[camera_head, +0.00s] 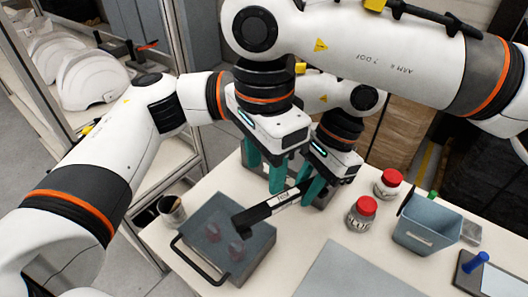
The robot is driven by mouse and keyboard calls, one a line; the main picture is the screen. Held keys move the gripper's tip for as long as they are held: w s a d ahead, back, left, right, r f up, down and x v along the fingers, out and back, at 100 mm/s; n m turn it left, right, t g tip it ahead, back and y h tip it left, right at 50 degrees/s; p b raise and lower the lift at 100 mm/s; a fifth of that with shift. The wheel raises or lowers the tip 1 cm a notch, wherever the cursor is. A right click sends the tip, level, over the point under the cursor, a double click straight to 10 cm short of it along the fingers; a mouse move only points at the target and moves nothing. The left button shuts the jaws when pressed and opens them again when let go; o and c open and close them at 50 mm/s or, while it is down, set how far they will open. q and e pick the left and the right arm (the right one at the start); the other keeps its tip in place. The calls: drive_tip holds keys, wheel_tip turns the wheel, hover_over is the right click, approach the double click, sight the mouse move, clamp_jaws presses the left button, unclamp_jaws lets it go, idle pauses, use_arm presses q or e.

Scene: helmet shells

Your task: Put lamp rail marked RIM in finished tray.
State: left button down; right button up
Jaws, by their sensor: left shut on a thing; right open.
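A black rail (259,212) with a white label (286,198) slants across the middle of the table. The print on the label is too small to read. My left gripper (313,187), the one further right, is shut on the rail's upper right end. The rail's lower left end is over the edge of a dark grey box-like piece (207,262); I cannot tell if they touch. My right gripper (265,175) is open, with its green fingers just left of and behind the rail. A blue-grey bin (428,228) with an unreadable label stands at the right. I cannot tell which is the finished tray.
The dark box-like piece has a black handle and two pinkish discs. Two red-lidded jars (361,214) stand left of the bin. A cup (172,211) is at the left edge. A grey mat (350,278) lies bare in front. My arms cross above the table.

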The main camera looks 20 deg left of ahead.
sight(264, 206)
use_arm(q)
drive_tip(key=shift+s+a, duration=0.1)
use_arm(e)
wheel_tip(264, 206, down, 11)
drive_tip(key=shift+s+a+r, duration=0.1)
idle(0.3)
clamp_jaws()
use_arm(q)
drive_tip(key=c, duration=1.2)
unclamp_jaws()
